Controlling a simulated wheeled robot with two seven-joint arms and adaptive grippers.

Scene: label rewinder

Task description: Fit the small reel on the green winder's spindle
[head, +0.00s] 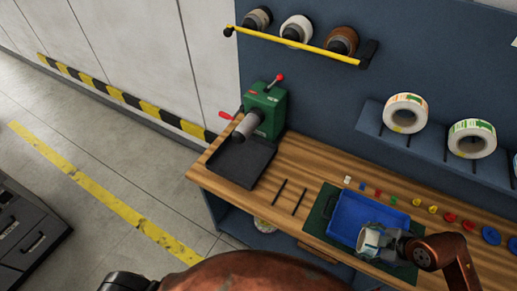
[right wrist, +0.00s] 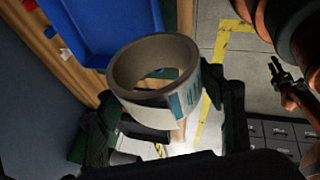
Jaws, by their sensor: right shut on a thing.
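The green winder (head: 266,108) stands at the table's far left corner, with a grey cylindrical spindle (head: 246,126) pointing toward the lower left; nothing white is on it. My right gripper (head: 380,240) is shut on the small reel (head: 368,241), a white ring with a grey-brown rim and a teal printed label. It is above the blue tray, far right of the winder. In the right wrist view the reel (right wrist: 155,75) sits between the dark fingers, its open hole facing upward. A dark end of my left arm (head: 128,282) shows at the bottom edge; its fingers are unclear.
The blue tray (head: 345,218) lies on a green mat (head: 314,222). A dark plate (head: 240,160) lies below the spindle. Two black rods (head: 290,196) lie mid-table. Several small coloured parts line the back. A yellow bar (head: 290,44) runs above.

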